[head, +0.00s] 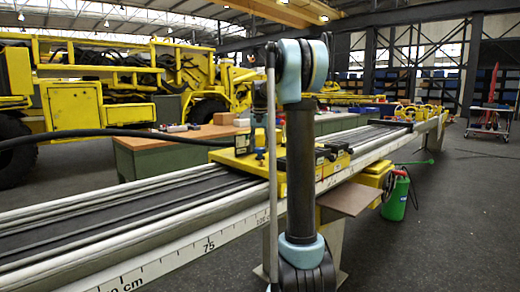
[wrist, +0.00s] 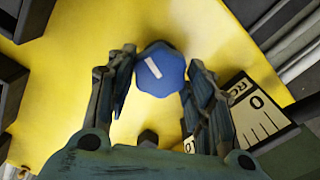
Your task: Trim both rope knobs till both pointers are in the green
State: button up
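A blue faceted knob (wrist: 160,74) with a white line on its top sits above a yellow plate (wrist: 75,75) in the wrist view. My gripper (wrist: 162,62) has one finger on each side of the knob. The fingers stand apart, with narrow gaps to the knob, and no firm grip shows. A white scale plate (wrist: 262,118) with "RO", a 0 and black ticks lies right of the right finger, partly covered. No pointer or green zone can be made out. In the head view the yellow carriage (head: 240,160) sits on the boom, and my arm hides part of it.
The long boom (head: 120,218) with a centimetre scale runs from lower left to back right. A green-grey workbench (head: 150,160) stands behind it. A green bottle (head: 396,198) stands on the floor at right. Dark blocks (wrist: 12,85) edge the yellow plate on the left.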

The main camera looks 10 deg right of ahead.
jog(key=shift+c, duration=0.9)
jog(key=shift+n, duration=0.3)
jog(key=shift+n, duration=1.7)
jog(key=o, duration=1.1)
notch_tip(320, 180, up, 12)
jog(key=shift+w+f, duration=0.1)
jog(key=shift+w, duration=0.05)
